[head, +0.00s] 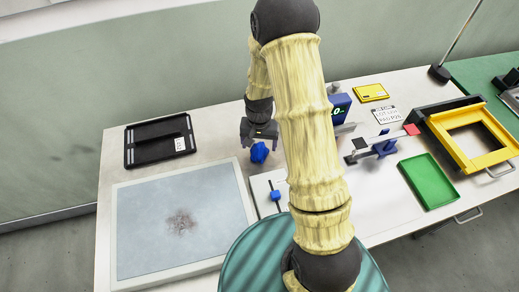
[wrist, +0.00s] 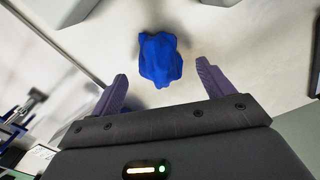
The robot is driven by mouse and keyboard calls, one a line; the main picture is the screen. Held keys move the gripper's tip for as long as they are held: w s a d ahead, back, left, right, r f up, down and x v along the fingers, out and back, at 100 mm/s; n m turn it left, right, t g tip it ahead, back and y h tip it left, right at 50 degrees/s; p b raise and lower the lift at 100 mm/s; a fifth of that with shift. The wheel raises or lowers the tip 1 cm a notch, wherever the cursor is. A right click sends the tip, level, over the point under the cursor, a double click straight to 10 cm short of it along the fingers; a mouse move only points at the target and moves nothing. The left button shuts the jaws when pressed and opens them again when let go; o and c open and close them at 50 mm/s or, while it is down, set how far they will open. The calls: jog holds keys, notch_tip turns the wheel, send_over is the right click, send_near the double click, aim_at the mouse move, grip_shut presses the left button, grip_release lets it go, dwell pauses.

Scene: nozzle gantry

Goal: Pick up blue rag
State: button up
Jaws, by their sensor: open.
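The blue rag (head: 259,152) is a crumpled bundle on the white table, right of the black tray. In the wrist view the blue rag (wrist: 160,58) lies ahead of the fingertips, roughly centred between them. My gripper (head: 260,138) hangs close above the rag in the head view. In the wrist view my gripper (wrist: 162,82) has its two purple-grey fingers spread wide, with nothing between them. The rag appears apart from both fingers. My arm hides part of the table's middle in the head view.
A black tray (head: 131,146) and a grey-blue panel with a dark stain (head: 128,220) lie to the left. A small blue-topped device (head: 276,196) stands just right of the panel. A green tray (head: 429,180) and a yellow frame (head: 440,130) are at the right.

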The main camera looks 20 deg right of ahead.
aim_at(259, 146)
jog(key=shift+f, duration=1.35)
jog(key=c, duration=1.1)
notch_tip(259, 146, up, 10)
jog(key=shift+r+b, duration=0.1)
jog(key=shift+b, duration=0.55)
